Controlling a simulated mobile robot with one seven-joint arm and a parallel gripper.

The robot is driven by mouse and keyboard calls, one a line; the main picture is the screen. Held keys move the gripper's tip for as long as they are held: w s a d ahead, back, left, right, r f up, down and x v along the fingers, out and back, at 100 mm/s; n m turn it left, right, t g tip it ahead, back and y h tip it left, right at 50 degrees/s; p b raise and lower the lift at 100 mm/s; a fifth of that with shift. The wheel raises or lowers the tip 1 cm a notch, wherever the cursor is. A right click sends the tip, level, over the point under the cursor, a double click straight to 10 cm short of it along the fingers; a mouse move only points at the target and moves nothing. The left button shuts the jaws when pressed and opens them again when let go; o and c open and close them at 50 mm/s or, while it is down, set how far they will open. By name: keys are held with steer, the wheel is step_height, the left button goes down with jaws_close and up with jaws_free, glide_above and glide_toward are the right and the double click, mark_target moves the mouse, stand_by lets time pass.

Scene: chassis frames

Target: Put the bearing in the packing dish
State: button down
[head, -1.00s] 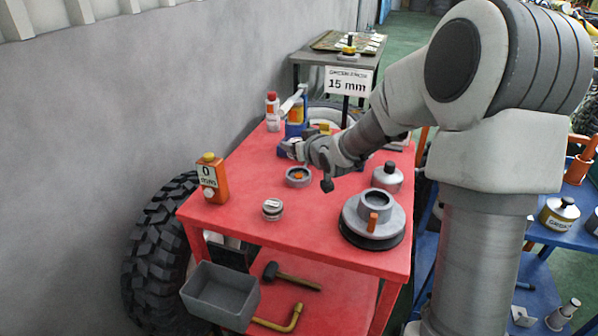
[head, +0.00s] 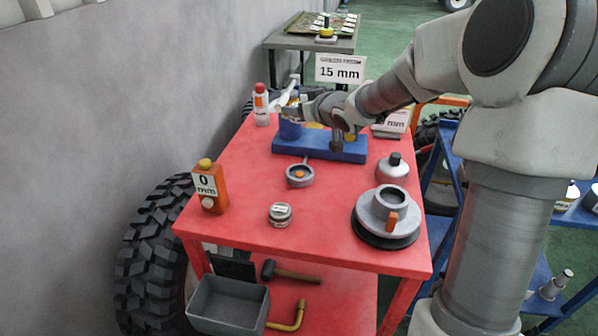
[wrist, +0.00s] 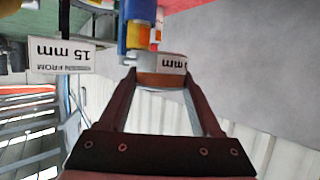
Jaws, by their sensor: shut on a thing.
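My gripper (wrist: 160,82) is shut on a short grey round piece with a brown band (wrist: 160,78), probably the bearing, seen between the fingertips in the wrist view. In the head view, my gripper (head: 288,112) reaches left above the blue rack, and its fingertips and load are too small to make out clearly. A small grey round dish with an orange centre (head: 299,176), probably the packing dish, sits on the red table (head: 330,205), nearer the camera than my gripper. My gripper is apart from it.
A blue rack (head: 340,152) stands behind the dish. A red-capped bottle (head: 261,106), an orange bottle (head: 209,188), a small tin (head: 280,215), a grey canister (head: 393,170) and a flanged grey part (head: 388,212) stand around. The 15 mm sign (head: 340,69) is behind.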

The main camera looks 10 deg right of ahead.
mark_target(300, 175)
step_height(300, 175, down, 18)
steer(key=b, duration=0.8)
steer(key=shift+r, duration=0.1)
steer(key=shift+f, duration=0.2)
steer(key=shift+c, duration=0.3)
jaws_free()
steer(key=shift+r, duration=0.25)
steer(key=p+v, duration=0.3)
steer(key=v, duration=0.9)
